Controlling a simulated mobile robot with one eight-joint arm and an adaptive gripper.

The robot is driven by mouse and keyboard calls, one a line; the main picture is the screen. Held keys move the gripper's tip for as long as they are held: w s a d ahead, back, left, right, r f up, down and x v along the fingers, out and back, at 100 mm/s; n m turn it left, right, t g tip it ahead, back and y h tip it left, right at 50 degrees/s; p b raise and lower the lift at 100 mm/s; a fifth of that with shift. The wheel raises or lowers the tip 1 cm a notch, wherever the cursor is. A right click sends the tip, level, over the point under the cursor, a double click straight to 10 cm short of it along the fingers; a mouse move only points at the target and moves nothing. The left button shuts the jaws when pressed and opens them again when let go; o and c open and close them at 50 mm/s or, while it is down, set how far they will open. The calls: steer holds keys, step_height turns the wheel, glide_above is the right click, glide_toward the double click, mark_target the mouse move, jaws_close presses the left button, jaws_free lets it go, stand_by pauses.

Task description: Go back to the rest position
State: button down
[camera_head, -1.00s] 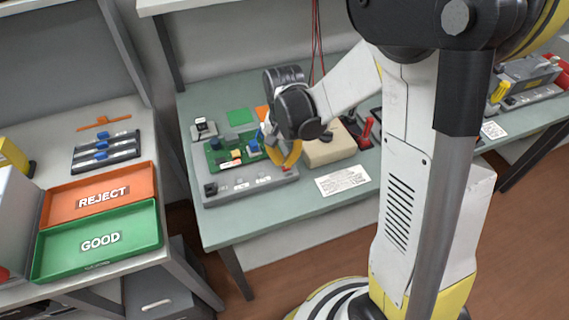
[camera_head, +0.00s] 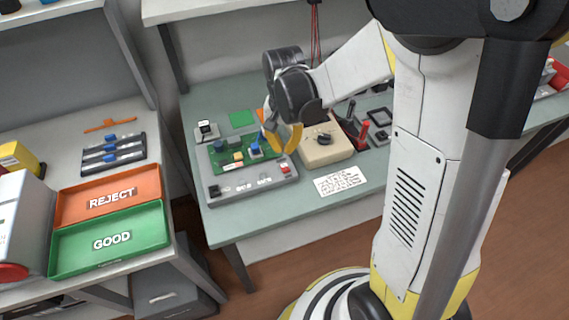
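My gripper (camera_head: 278,138) hangs from the end of my arm over the right part of a test fixture (camera_head: 225,189) on the middle bench. Its yellow fingers point down beside a blue part on the green circuit board (camera_head: 229,157). The fingers overlap in this view, so I cannot tell whether they are apart or hold anything. The board lies in the grey fixture. No toner cartridge can be made out.
On the left bench are an orange REJECT tray (camera_head: 135,182) and a green GOOD tray (camera_head: 156,222), both empty. A beige box with a knob (camera_head: 322,150) stands right of my gripper. A white label (camera_head: 340,182) lies near the bench's front edge.

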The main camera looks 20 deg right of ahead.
stand_by(0.3)
steer(key=s+r+n+t, duration=0.6)
steer(key=s+r, duration=0.6)
steer(key=r, duration=0.2)
steer(key=shift+s+t+b, duration=0.35)
steer(key=shift+s+t, duration=0.05)
steer(key=shift+t, duration=0.2)
